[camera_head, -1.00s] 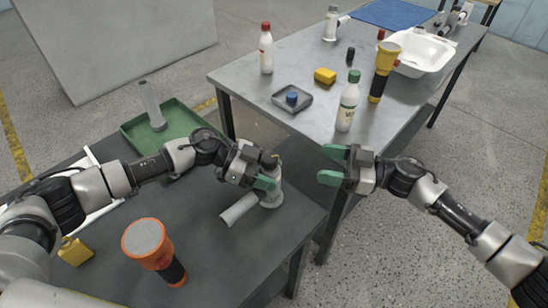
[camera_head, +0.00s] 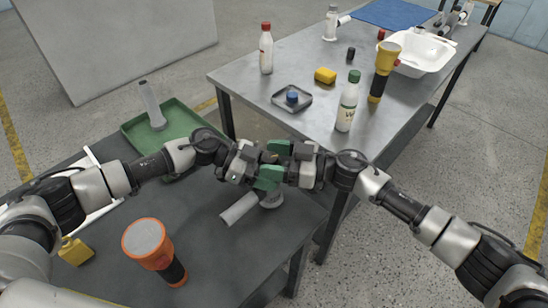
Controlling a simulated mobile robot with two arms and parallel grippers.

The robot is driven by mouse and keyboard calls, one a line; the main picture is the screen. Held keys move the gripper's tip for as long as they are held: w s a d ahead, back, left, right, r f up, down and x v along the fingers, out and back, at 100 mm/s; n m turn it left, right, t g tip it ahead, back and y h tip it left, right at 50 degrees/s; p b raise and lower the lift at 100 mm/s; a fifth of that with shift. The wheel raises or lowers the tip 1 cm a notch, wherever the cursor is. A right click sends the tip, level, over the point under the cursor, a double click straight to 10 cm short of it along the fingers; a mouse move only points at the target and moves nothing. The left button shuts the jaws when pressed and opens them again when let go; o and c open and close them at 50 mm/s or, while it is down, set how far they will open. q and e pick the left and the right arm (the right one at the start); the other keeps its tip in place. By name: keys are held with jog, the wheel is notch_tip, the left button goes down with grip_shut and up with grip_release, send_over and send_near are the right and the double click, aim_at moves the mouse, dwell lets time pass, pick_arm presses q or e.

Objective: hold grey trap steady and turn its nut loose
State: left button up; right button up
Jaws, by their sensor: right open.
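The grey trap (camera_head: 239,208) stands near the right edge of the dark table, its side pipe pointing to the lower left. My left gripper (camera_head: 267,175) is at the trap's upright body from the left, with its green fingers closed around it. My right gripper (camera_head: 279,160) comes in from the right at the top of the trap, its green fingers open around the upper part. The nut and most of the upright body are hidden behind the two grippers.
An orange flashlight (camera_head: 148,240) and a yellow block (camera_head: 75,251) are on the dark table (camera_head: 215,265). A green tray (camera_head: 180,119) holds a grey pipe (camera_head: 151,104). The farther table bears a green-capped bottle (camera_head: 347,103), a yellow flashlight (camera_head: 384,70) and a white basin (camera_head: 424,55).

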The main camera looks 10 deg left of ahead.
jog(key=c, duration=0.9)
jog(key=shift+s+m+t+h, duration=0.1)
jog(key=shift+m+t+h, duration=0.3)
jog(key=shift+m+t, duration=1.6)
jog(key=shift+c, duration=0.2)
jog(key=shift+n+t, duration=0.4)
jog(key=o, duration=0.9)
jog(key=shift+o, duration=0.2)
jog(key=v, duration=1.2)
